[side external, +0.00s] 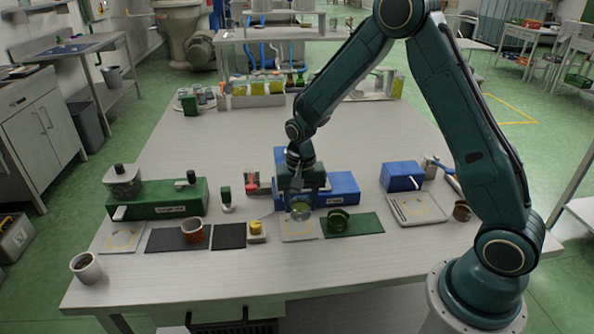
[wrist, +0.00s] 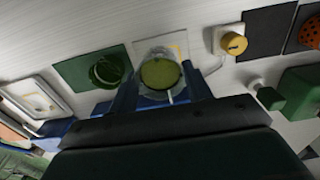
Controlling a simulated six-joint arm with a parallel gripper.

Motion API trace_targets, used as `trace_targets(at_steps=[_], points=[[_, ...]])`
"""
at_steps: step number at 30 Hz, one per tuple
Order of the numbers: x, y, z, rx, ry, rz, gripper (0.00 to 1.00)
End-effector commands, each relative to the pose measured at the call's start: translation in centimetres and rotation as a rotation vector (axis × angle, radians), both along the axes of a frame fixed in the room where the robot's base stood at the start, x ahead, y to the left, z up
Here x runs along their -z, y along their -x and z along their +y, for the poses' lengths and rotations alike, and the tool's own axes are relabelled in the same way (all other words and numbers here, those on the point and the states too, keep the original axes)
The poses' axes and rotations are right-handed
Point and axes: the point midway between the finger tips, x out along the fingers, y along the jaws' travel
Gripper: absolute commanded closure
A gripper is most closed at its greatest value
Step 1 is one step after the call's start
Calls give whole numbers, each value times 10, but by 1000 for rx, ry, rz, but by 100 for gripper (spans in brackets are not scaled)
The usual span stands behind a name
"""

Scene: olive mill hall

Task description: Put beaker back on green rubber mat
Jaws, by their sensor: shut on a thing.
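The beaker (side external: 301,211) is clear, with yellow-green liquid in it. My gripper (side external: 301,203) is shut on it, and in the wrist view the beaker (wrist: 160,73) sits between the two blue fingers (wrist: 160,88). It is over the pale plate with yellow markings (side external: 299,235); I cannot tell whether it touches the plate. The green rubber mat (side external: 367,224) lies just right of that plate, and left of it in the wrist view (wrist: 72,72). A dark green round object (side external: 338,220) is on the mat's left part.
Left of the plate are a yellow-topped white block (side external: 257,230), two dark mats and an orange-red perforated cup (side external: 192,231). A blue box (side external: 345,188) stands behind the green mat.

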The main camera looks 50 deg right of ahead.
Motion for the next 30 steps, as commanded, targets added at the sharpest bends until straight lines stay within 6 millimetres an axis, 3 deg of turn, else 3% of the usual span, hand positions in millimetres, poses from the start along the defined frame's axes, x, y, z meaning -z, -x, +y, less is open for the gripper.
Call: trace_targets(at_steps=[5,11,21,30], points=[[0,7,-14,39,0,0,68],[2,23,-46,128,0,0,68],[5,72,-110,340,0,0,68],[7,111,-144,481,0,0,68]])
